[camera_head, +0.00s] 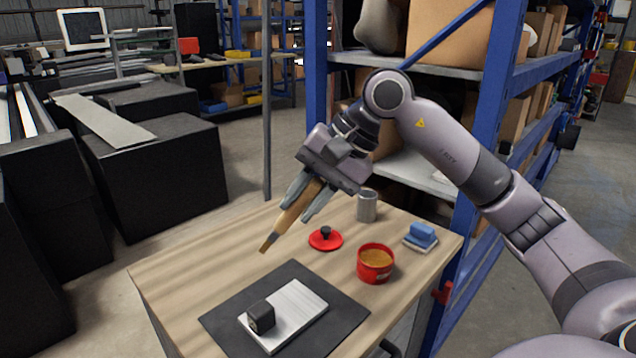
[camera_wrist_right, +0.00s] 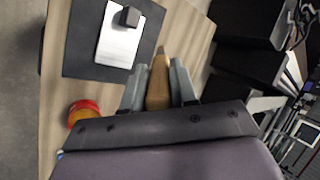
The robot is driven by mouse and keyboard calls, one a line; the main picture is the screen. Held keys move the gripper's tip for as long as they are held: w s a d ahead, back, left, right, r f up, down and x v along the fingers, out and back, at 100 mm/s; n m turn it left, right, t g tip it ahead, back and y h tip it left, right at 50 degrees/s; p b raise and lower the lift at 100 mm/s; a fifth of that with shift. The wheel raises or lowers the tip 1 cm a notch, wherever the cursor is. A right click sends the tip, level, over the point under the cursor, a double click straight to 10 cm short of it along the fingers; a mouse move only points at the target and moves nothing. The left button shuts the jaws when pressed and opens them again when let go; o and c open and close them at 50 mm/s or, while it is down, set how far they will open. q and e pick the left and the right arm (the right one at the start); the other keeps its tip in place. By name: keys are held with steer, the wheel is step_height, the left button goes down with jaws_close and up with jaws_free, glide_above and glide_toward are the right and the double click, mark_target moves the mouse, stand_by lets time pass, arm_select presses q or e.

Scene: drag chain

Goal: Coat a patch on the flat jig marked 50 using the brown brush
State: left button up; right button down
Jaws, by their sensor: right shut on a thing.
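My right gripper (camera_head: 305,198) is shut on the brown brush (camera_head: 285,224) and holds it tilted above the table, bristles pointing down and left. In the right wrist view the brush (camera_wrist_right: 158,86) sits between both fingers. The flat jig (camera_head: 302,306) is a pale plate on a dark mat (camera_head: 347,313) at the table's front; it also shows in the right wrist view (camera_wrist_right: 117,45). A black block (camera_head: 261,316) rests on its left end. I cannot read a number on it. A red pot (camera_head: 375,264) with brownish contents stands right of the brush. My left gripper is not in view.
A red lid (camera_head: 326,239) with a black knob, a grey metal cup (camera_head: 367,206) and a blue block (camera_head: 422,235) on a pale base lie toward the table's back. Blue shelving (camera_head: 492,90) stands behind on the right. The table's left part is bare.

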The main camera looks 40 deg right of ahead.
steer(key=shift+d+r, duration=0.15)
steer(key=shift+d, duration=0.15)
steer(key=shift+w, duration=0.1)
steer(key=shift+f+b, duration=0.45)
steer(key=shift+f, duration=0.4)
step_height(320, 180, down, 3)
steer(key=shift+f+b, duration=0.1)
steer(key=shift+b, duration=0.9)
